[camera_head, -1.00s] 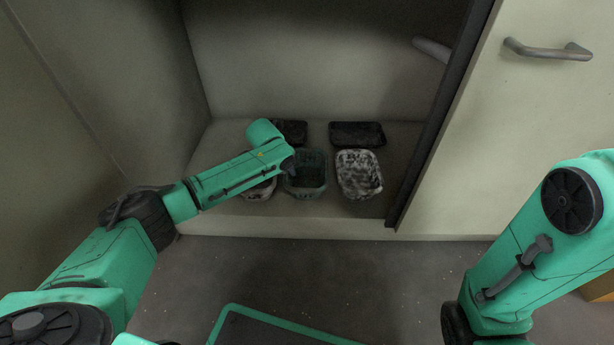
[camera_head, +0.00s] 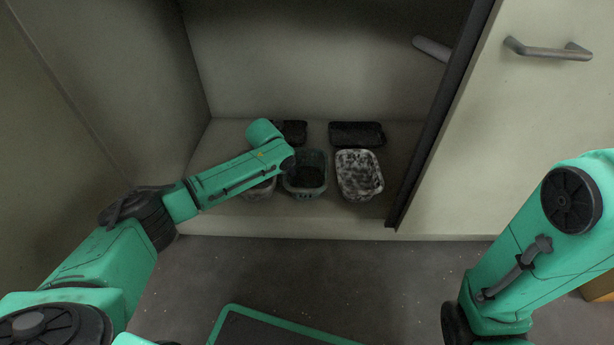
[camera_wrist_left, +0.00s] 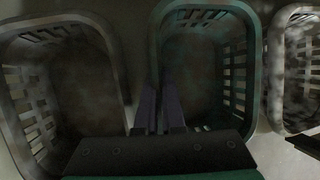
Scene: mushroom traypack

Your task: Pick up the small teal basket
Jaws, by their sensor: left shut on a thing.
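The small teal basket (camera_head: 305,187) stands on the cabinet floor in the middle of the front row, and looks dark inside. In the left wrist view the teal basket (camera_wrist_left: 240,75) has slotted walls and fills the middle. My left gripper (camera_wrist_left: 160,95) points down at its left wall, with its two dark fingers close together and shut on the rim there. In the head view the end of my left arm hides these fingers. My right arm shows at the right, but its gripper is out of view.
A pale basket (camera_head: 262,190) stands close on the left, partly hidden by my arm. A whitish basket (camera_head: 372,188) stands on the right. Black trays (camera_head: 357,134) lie behind. A dark cabinet edge (camera_head: 430,140) bounds the right side.

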